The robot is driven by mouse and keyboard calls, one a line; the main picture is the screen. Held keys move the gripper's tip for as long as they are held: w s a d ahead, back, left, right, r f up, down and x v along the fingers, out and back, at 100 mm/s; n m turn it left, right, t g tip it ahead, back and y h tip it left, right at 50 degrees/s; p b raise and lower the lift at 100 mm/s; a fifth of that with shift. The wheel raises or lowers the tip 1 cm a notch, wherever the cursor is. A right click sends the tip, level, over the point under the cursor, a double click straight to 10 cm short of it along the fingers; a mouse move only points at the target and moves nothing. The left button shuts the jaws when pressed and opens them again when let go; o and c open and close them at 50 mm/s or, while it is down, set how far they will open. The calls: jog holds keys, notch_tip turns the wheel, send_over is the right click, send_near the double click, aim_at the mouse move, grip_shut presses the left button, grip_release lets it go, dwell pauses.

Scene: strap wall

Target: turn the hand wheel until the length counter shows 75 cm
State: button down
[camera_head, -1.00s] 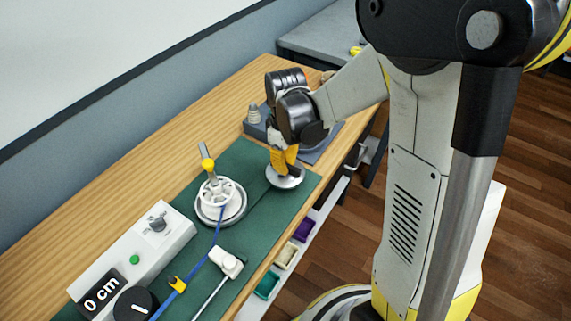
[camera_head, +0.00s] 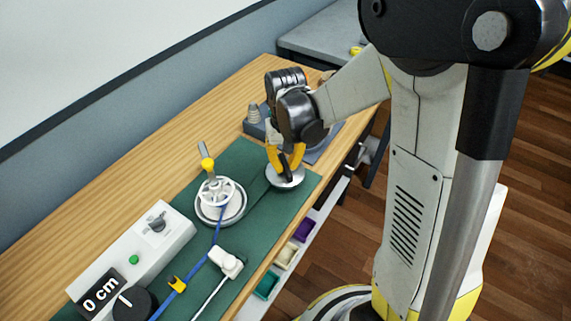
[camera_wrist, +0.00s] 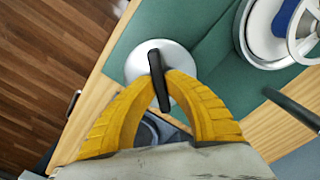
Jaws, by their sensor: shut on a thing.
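The hand wheel (camera_head: 292,182) is a small silver disc on the green mat. In the wrist view, the silver disc (camera_wrist: 137,64) carries a black bar-shaped handle (camera_wrist: 157,68). My gripper (camera_head: 284,165) reaches down over the disc with its yellow fingers. In the wrist view, my gripper (camera_wrist: 162,84) is shut on the black handle, one finger on each side. The length counter (camera_head: 100,292) at the lower left reads 0 cm. A spoked white reel (camera_head: 216,195) with blue strap stands left of the hand wheel.
A yellow-knobbed lever (camera_head: 207,164) stands behind the reel. A white box (camera_head: 150,237) with a switch and a green button, and a black dial (camera_head: 132,304), lie at the left. A white block (camera_head: 228,263) and a yellow clip (camera_head: 177,284) are near the strap.

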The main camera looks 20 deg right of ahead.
aim_at(285, 164)
jog(key=m, duration=1)
jog(key=shift+m, duration=2.3)
jog(key=c, duration=1.4)
grip_release()
notch_tip(285, 164, up, 12)
